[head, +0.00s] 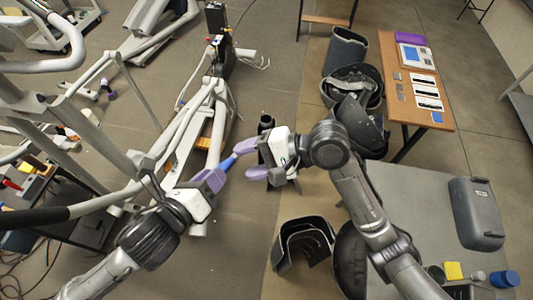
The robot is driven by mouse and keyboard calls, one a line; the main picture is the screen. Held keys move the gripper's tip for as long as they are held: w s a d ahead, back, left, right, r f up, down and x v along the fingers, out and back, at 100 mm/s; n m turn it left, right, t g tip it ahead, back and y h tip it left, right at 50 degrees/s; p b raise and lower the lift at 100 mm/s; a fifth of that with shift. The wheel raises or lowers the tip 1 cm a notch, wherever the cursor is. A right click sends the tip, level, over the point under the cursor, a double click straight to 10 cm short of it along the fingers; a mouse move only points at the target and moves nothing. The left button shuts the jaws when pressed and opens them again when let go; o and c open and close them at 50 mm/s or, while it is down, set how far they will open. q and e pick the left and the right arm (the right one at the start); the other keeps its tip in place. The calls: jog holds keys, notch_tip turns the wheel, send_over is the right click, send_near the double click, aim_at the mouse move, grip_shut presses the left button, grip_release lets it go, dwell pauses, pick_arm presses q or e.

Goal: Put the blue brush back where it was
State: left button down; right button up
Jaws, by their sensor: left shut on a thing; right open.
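The blue brush (229,162) is in the middle of the head view, with its blue part showing between my two grippers. My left gripper (213,177), with purple fingers, is shut on the brush near its lower-left end. The brush points up and right toward my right gripper (252,160). My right gripper is open, its two purple fingers spread apart. The brush's far end is close to the upper finger; I cannot tell whether they touch. The brush's lower-left end is hidden by my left gripper.
The elliptical's pale frame (207,120) stands behind my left gripper. Black covers (350,85) lie on the brown floor strip, and a curved black cover (303,240) lies below. A grey table (425,195) holds a dark shell (477,213), a yellow block (453,271) and a blue cup (504,279).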

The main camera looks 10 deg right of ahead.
aim_at(226, 165)
jog(key=x, duration=0.7)
jog(key=shift+a+f, duration=0.1)
jog(key=shift+a, duration=0.05)
jog(key=shift+c, duration=0.2)
jog(key=c, duration=0.6)
jog(key=o, duration=0.6)
jog(key=shift+o, duration=0.2)
jog(key=v, duration=1.2)
